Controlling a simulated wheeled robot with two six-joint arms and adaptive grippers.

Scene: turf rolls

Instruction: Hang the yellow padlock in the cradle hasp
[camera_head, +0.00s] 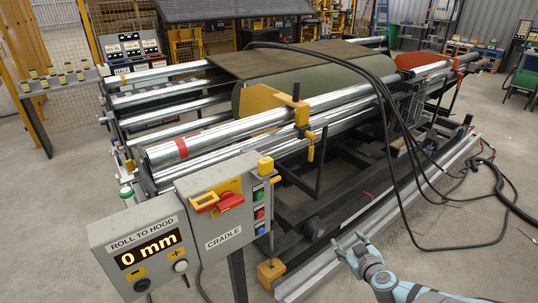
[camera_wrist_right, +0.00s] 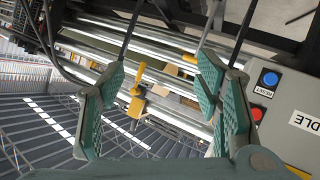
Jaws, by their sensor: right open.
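The grey cradle box (camera_head: 222,232), labelled CRADLE, stands at lower centre in the head view. On its face is a yellow plate with a red handle (camera_head: 230,201) and a yellow loop-like part (camera_head: 205,201), which looks like the hasp. A small yellow block (camera_head: 265,166) sits at the box's upper right corner; I cannot tell whether it is the padlock. My right gripper (camera_head: 350,244) is open and empty, right of the box and apart from it. In the right wrist view its spread fingers (camera_wrist_right: 163,105) have nothing between them. My left gripper is out of view.
The ROLL TO HOOD display box (camera_head: 115,225) stands left of the cradle box. Steel rollers (camera_head: 180,150) and a green turf roll (camera_head: 310,85) lie behind. Black cables (camera_head: 395,150) hang down over the frame. A side table (camera_head: 50,84) holds several small yellowish items.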

